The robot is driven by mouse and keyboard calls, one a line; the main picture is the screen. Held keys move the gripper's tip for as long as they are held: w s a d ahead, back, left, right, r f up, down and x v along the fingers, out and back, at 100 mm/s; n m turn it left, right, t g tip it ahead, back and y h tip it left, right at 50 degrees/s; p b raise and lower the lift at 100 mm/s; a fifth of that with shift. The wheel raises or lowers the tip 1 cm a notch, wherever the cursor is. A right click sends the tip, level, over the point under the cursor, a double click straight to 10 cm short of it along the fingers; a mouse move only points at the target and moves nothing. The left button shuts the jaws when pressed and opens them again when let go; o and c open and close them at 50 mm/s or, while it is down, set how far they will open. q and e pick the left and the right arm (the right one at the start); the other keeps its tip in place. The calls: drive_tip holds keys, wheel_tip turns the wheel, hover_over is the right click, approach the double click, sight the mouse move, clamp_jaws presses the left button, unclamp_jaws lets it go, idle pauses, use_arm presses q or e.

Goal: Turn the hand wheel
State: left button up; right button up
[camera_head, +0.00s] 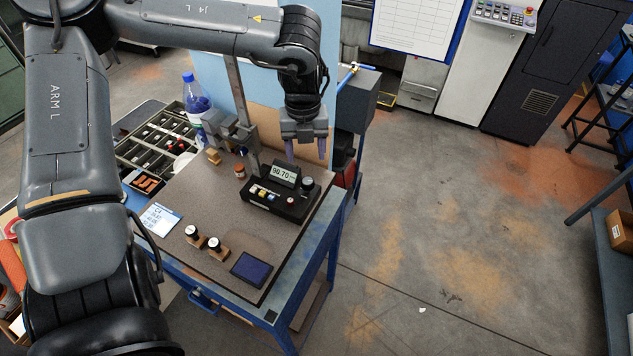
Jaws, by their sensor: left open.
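I cannot make out a hand wheel for certain. A small blue and yellow part (348,72) sticks out at the grey box (372,98) behind the bench's right end; it may be a wheel seen edge-on. My left gripper (306,154) points down with its purple fingertips apart and nothing between them. It appears above the back right of the bench, near the black meter (283,197) reading 90.70, with a gap to it in the picture. The grey box is to the right of and above the gripper in the picture. My right gripper is not in view.
A compartment tray (150,150) is at left. Floor at right is clear.

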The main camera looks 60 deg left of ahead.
sight(308, 182)
use_arm(q)
wheel_tip(308, 182, down, 9)
drive_tip(key=shift+r, duration=0.15)
drive_tip(key=shift+f, duration=0.65)
drive_tip(key=c, duration=1)
drive_tip(key=shift+c, duration=0.2)
drive_tip(key=shift+m, duration=0.3)
